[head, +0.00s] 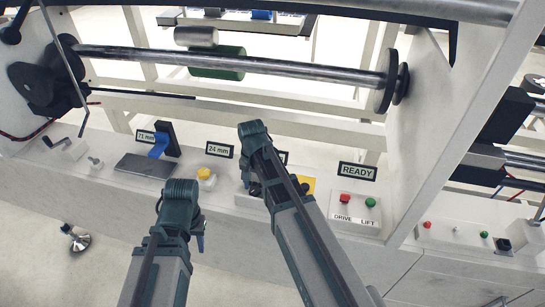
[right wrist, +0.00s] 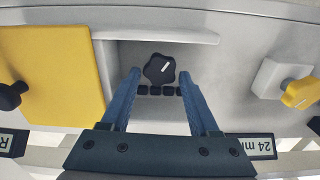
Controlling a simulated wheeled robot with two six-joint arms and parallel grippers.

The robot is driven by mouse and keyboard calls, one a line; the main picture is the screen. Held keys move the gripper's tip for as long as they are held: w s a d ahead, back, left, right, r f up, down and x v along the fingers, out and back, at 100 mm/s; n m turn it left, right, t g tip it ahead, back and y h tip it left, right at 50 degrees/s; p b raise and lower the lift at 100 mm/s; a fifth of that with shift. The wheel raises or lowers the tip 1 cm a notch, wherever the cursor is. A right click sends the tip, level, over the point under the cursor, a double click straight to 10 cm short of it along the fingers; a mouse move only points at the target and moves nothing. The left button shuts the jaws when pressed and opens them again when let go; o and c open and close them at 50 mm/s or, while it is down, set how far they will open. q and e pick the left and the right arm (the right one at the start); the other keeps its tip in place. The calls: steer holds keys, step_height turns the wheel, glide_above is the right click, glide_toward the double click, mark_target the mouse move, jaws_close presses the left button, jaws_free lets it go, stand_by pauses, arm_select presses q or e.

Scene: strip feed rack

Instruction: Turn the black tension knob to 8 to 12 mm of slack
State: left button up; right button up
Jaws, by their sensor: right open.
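The black tension knob (right wrist: 159,69) has a lobed rim and a white pointer mark, and sits in a pale recess in the right wrist view. My right gripper (right wrist: 160,78) is open, with one blue finger on each side of the knob; I cannot tell if they touch it. In the head view my right arm covers most of the knob's area. A readout saying 24 mm (head: 220,149) stands left of my right arm, and another says 71 mm (head: 146,136). My left gripper (head: 198,233) hangs in front of the panel, its jaws unclear.
A yellow knob (head: 205,174) is left of the right gripper. A yellow plate (right wrist: 62,70) with a black knob (right wrist: 12,95) is on the other side. A READY sign (head: 357,171) stands behind a red button (head: 345,199) and a green button (head: 370,202). A roller (head: 240,65) spans behind.

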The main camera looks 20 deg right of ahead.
steer(key=shift+r+p, duration=2.8)
steer(key=shift+r, duration=0.2)
steer(key=o, duration=0.3)
step_height(320, 180, up, 6)
steer(key=p, duration=0.6)
steer(key=shift+f, duration=0.1)
